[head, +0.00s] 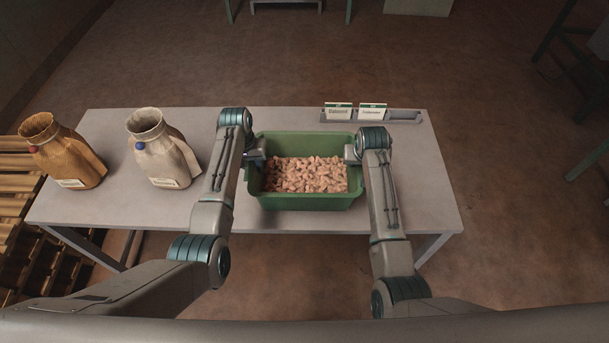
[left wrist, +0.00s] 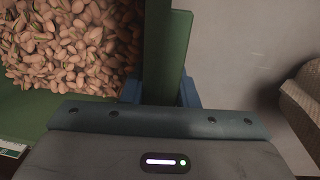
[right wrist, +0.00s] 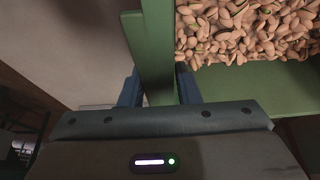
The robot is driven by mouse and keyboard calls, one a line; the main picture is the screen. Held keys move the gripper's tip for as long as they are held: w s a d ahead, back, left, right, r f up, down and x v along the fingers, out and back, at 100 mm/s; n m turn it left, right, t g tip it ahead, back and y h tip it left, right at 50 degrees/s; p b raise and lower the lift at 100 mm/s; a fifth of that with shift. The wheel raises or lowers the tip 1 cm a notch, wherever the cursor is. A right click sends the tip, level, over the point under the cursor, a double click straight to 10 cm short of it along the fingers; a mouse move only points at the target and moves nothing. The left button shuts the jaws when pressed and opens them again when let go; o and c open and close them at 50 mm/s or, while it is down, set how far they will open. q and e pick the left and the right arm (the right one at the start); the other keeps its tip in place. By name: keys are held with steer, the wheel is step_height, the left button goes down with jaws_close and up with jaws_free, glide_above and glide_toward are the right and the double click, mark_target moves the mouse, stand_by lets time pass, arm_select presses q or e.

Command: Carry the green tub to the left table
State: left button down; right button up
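The green tub (head: 310,203) is full of pale pinkish-brown nuts and sits level at the middle right of the grey table (head: 400,208). I cannot tell whether its base touches the top. My left gripper (head: 257,157) is at the tub's left side; in the left wrist view its blue fingers (left wrist: 160,92) are on both faces of the green wall (left wrist: 168,50), closed on it. My right gripper (head: 351,154) is at the right side; in the right wrist view its fingers (right wrist: 160,88) likewise hold the wall (right wrist: 150,40) between them.
A brown sack (head: 68,155) and a pale sack (head: 160,155) stand open on the table's left part. A grey rack with two label cards (head: 338,112) lies along its back right edge. Wooden pallets (head: 18,190) are at far left. Floor is open behind and to the right.

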arm_select(q)
steer(key=shift+d, duration=0.25)
arm_select(e)
steer(key=shift+a, duration=0.25)
jaws_close()
